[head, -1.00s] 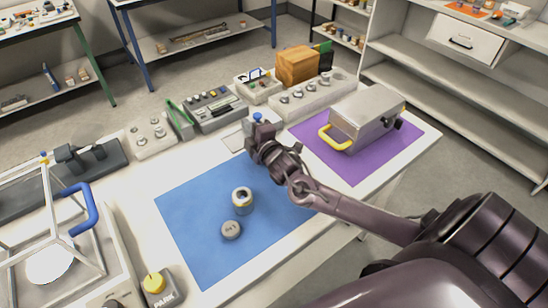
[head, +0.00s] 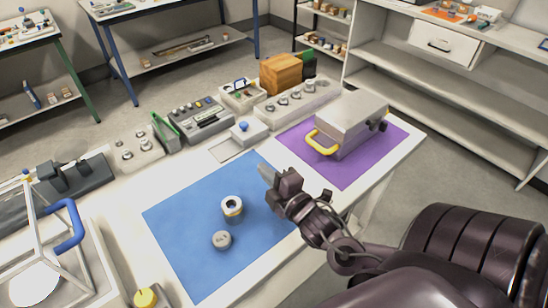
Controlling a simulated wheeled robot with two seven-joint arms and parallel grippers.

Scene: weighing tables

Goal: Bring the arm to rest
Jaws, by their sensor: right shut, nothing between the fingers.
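My right gripper (head: 268,176) is in the head view, shut and empty, above the far right part of the blue mat (head: 185,230). Its arm comes in from the lower right, bent, with the dark forearm close to the table's front edge. The gripper touches none of the objects that I can see. My left gripper is not in the view.
On the blue mat stand a ringed jar (head: 232,207) and a grey weight (head: 221,240). A metal case (head: 350,123) with a yellow handle sits on the purple mat (head: 392,150). A glass-framed balance (head: 75,262) is at the left. A small blue-knobbed box (head: 249,133) stands behind the gripper.

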